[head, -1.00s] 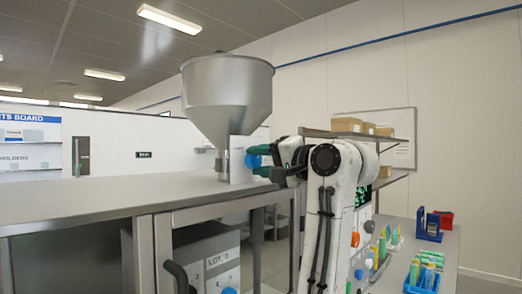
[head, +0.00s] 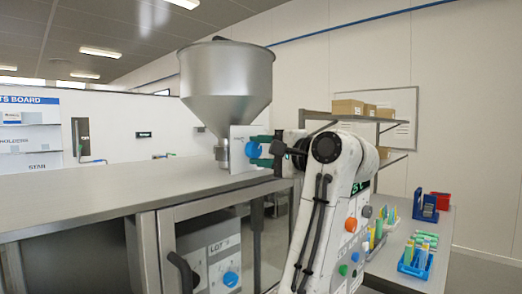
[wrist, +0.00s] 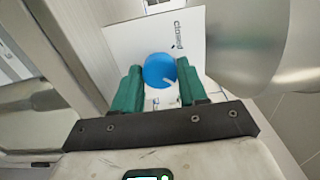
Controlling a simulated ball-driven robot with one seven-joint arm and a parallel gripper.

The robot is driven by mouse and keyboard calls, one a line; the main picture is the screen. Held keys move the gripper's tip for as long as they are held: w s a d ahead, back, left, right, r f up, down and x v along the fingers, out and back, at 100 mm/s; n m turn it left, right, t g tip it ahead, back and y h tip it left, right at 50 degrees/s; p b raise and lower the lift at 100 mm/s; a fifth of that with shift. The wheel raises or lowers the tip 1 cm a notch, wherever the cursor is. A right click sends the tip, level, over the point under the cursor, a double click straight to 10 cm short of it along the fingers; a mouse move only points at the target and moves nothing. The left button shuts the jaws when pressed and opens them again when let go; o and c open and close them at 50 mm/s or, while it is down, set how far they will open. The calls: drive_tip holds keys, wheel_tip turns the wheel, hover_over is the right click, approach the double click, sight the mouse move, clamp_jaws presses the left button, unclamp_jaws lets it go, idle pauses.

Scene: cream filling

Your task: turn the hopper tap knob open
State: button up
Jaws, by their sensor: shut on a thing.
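The steel hopper (head: 225,88) stands over the steel bench, its cone narrowing to a spout. Beside the spout is a white plate with the round blue tap knob (head: 254,149). In the wrist view the knob (wrist: 158,68) has a short white line toward its lower right. The word "Closed" (wrist: 178,36) shows on the plate above and right of it. My gripper (wrist: 159,76) has its two green fingers on either side of the knob, shut on it. The fingers hide parts of the plate. The head view shows my gripper (head: 263,151) reaching the knob from the right.
The steel bench top (head: 110,192) is broad and bare at the left. A cabinet with a glass door and handle (head: 183,272) is below. A side table at the right holds blue trays (head: 416,262) and a red bin (head: 440,201). Boxes (head: 348,107) sit on a shelf behind.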

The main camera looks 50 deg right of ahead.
drive_tip(key=shift+d+f, duration=0.1)
drive_tip(key=o, duration=1.1)
drive_tip(key=shift+c, duration=0.2)
drive_tip(key=s+b, duration=0.3)
drive_tip(key=s, duration=0.7)
drive_tip(key=shift+s+d, duration=0.15)
drive_tip(key=shift+s, duration=0.25)
drive_tip(key=shift+s, duration=0.1)
